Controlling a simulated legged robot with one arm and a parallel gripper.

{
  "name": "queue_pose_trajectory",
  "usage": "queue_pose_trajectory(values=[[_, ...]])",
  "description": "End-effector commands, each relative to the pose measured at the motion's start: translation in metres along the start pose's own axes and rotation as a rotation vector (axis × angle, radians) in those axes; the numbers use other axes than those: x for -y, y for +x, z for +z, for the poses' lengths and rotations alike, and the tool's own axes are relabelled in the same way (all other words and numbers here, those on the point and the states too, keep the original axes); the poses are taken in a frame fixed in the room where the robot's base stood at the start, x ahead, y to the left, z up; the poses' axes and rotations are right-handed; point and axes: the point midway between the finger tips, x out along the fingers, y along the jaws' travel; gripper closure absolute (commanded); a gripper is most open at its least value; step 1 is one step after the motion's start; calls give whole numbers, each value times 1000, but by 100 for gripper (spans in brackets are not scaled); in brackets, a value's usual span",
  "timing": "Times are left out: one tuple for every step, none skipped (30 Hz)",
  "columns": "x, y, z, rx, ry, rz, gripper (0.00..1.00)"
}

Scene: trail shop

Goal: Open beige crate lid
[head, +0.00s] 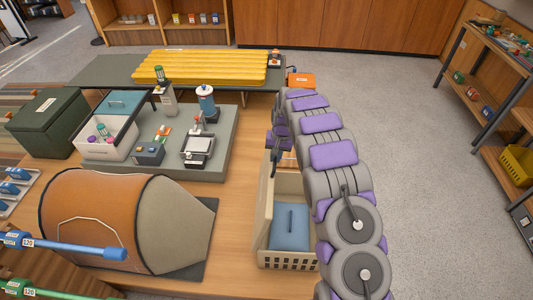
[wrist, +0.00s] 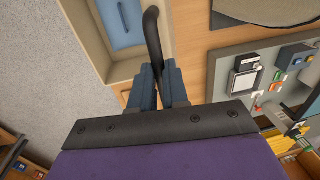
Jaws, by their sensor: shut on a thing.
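The beige crate (head: 288,262) stands on the wooden table, left of my arm in the head view. Its beige lid (head: 264,205) stands raised, roughly upright, along the crate's left side. A blue item (head: 289,232) with a blue bar handle lies inside; it also shows in the wrist view (wrist: 122,22). In the wrist view my gripper (wrist: 158,78) is shut on a dark curved handle (wrist: 152,35) beside the crate opening. In the head view my gripper is partly hidden by my arm, and its contact with the lid is unclear.
An orange tent (head: 105,215) on a dark mat stands left of the crate. Behind are a grey board with a small stove (head: 198,150), a white cooler (head: 105,140), a green box (head: 45,125) and a yellow pad (head: 200,68). The floor at right is open.

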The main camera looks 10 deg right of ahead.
Motion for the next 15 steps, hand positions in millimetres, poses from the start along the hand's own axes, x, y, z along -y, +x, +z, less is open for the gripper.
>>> queue_pose_trajectory(values=[[0, 1, 1, 4, 0, 1, 100], [0, 1, 1, 4, 0, 1, 100], [0, 1, 1, 4, 0, 1, 100], [0, 1, 1, 4, 0, 1, 100], [0, 1, 1, 4, 0, 1, 100], [0, 1, 1, 4, 0, 1, 100], [0, 1, 1, 4, 0, 1, 85], [0, 1, 1, 4, 0, 1, 82], [0, 1, 1, 3, 0, 1, 78], [0, 0, 1, 3, 0, 1, 75], [0, 0, 1, 3, 0, 1, 72], [0, 0, 1, 2, 0, 1, 68], [0, 0, 1, 2, 0, 1, 65], [0, 0, 1, 2, 0, 1, 63], [0, 0, 1, 1, 0, 1, 60]])
